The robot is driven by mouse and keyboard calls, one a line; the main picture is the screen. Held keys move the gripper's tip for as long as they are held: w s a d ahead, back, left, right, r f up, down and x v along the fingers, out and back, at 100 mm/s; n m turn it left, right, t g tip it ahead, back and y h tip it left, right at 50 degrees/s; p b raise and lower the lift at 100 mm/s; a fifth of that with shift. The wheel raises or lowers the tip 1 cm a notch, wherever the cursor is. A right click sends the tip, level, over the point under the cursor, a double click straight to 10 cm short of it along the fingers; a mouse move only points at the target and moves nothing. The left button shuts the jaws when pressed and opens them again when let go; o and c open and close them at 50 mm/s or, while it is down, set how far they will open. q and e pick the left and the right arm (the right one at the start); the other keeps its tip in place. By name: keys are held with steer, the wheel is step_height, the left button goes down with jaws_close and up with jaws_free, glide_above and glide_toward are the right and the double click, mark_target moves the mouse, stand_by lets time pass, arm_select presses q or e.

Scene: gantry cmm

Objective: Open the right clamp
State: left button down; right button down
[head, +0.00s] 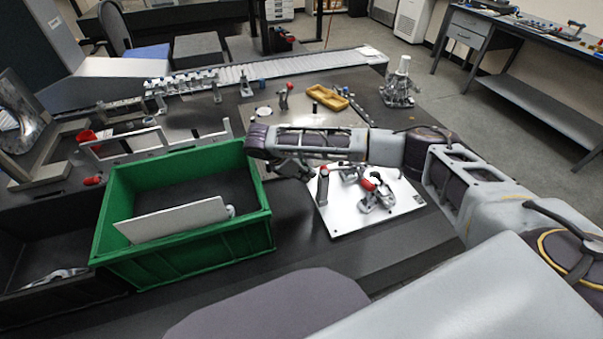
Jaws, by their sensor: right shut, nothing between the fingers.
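A white fixture plate (345,220) lies on the dark table right of the green bin. The right clamp (380,199), grey metal with a red grip, is mounted on its right part. The left clamp (322,187) stands near the plate's left edge with its red-tipped handle up. My right arm reaches in from the right above the plate's far edge. My right gripper (297,169) is shut and empty, just beyond and left of the left clamp, apart from the right clamp. The arm partly covers the plate's far side. My left gripper is out of view.
A green bin (190,258) holding a pale panel (172,222) stands left of the plate. Behind the arm are a yellow tray (327,98), small clamps and a metal fixture (400,87). Bare table lies in front of the plate.

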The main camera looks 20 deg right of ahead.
mark_target(333, 169)
steer(key=shift+x, duration=2.4)
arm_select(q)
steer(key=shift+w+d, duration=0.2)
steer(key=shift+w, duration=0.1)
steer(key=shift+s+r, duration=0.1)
arm_select(e)
steer(key=shift+w+r+y, duration=0.1)
steer(key=shift+r+y, duration=0.1)
steer(key=shift+y, duration=0.1)
steer(key=shift+r+p, duration=0.15)
steer(key=shift+p, duration=0.25)
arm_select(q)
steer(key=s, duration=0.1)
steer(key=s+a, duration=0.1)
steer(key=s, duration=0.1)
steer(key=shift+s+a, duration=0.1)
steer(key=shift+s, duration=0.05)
arm_select(e)
steer(key=shift+y, duration=0.3)
